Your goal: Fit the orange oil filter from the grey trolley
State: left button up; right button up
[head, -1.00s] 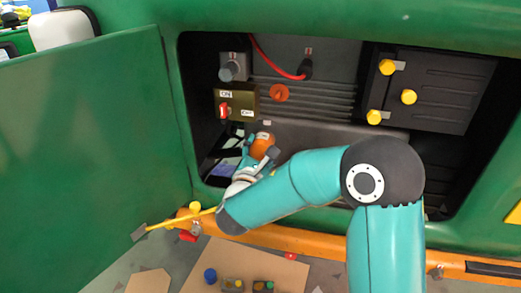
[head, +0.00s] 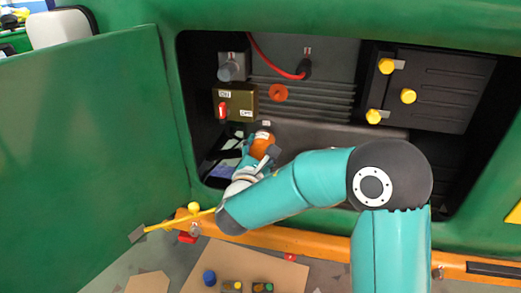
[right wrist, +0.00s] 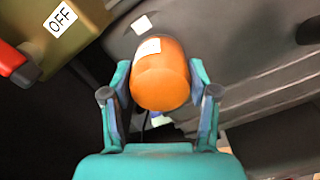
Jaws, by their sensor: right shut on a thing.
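My right gripper (head: 262,153) is inside the open bay, shut on the orange oil filter (head: 263,142). In the right wrist view the filter (right wrist: 160,80) sits between the two fingers of the gripper (right wrist: 160,92), with a white label and a dark end showing. The filter is below and right of the OFF switch box (head: 238,104). An orange round fitting (head: 278,92) shows on the bay's back wall, above and apart from the filter. My left gripper is not in view. I cannot make out the grey trolley for sure.
A grey cylinder (head: 232,67) and a red cable (head: 270,63) are above the switch box. A black box with yellow knobs (head: 430,90) fills the bay's right side. A green door (head: 95,160) stands open at left. A yellow rod (head: 180,220) lies below the bay.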

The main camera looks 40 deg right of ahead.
jog(key=shift+w+d+b, duration=0.15)
jog(key=shift+d+b, duration=0.05)
jog(key=shift+b, duration=0.3)
dwell(0.7)
jog(key=shift+w+d, duration=0.2)
dwell(1.0)
